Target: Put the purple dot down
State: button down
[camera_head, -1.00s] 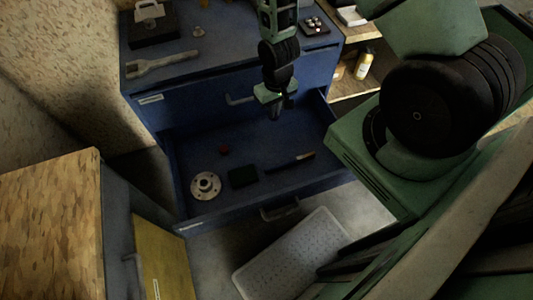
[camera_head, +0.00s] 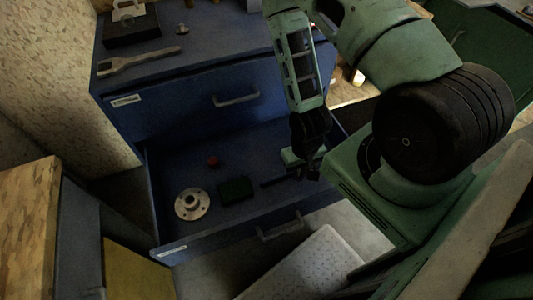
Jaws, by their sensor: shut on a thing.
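My gripper (camera_head: 313,174) is low over the right part of the open blue drawer (camera_head: 215,236), with its dark fingers near the drawer's right side. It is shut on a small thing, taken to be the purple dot. The thing is hidden by the fingers or too dark to make out, and no purple shows in the view. I cannot tell whether it touches the drawer floor.
A wrench (camera_head: 140,61) lies on the cabinet top. The drawer floor behind the bar is clear.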

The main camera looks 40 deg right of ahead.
jog(key=w+b, duration=0.2)
jog(key=w+d+b, duration=0.1)
jog(key=b, duration=0.1)
jog(key=shift+w+f, duration=0.1)
jog(key=shift+f, duration=0.3)
jog(key=p, duration=0.2)
send_near(275, 145)
jog(key=shift+s+f, duration=0.2)
jog(key=shift+f, duration=0.65)
notch_tip(275, 145, down, 4)
jog(key=shift+r, duration=0.15)
jog(key=shift+w+f, duration=0.2)
jog(key=shift+f, duration=0.15)
jog(key=shift+f, duration=0.1)
